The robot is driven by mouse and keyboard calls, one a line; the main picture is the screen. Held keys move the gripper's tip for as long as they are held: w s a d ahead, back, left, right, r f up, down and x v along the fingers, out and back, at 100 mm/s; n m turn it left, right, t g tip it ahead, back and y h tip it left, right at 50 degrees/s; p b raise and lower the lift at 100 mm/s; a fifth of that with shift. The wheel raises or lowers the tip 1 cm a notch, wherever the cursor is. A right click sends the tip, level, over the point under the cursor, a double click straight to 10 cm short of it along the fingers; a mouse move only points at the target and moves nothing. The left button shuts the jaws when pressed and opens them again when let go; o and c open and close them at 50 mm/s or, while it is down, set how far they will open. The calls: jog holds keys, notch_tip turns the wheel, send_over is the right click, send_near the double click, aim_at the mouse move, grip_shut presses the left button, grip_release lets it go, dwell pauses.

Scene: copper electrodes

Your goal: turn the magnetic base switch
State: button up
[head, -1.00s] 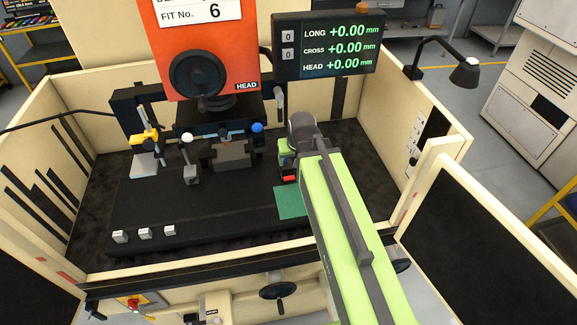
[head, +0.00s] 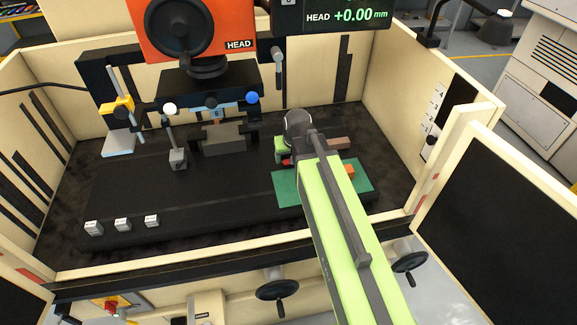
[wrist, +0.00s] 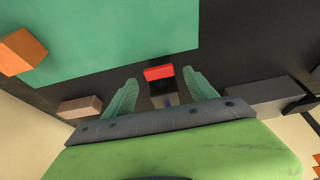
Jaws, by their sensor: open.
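A small dark block with a red piece on it, likely the magnetic base and its switch (wrist: 158,72), lies between my fingertips in the wrist view. My gripper (wrist: 158,78) is open, with one green finger on each side of the block. I cannot tell whether either finger touches it. In the head view a bit of red (head: 286,161) shows just below my gripper (head: 282,150). My wrist and arm hide most of the block there.
A green mat (head: 287,194) lies beside the block, with an orange copper-coloured block (head: 350,171) on it. A brown block (head: 340,143) is behind. A post on a grey base (head: 178,158) and a vise-like block (head: 224,139) stand left. Labelled cubes (head: 122,224) line the front.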

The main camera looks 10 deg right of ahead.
jog(key=shift+x, duration=0.8)
jog(key=shift+r, duration=0.1)
jog(key=c, duration=1.4)
jog(key=shift+a, duration=0.1)
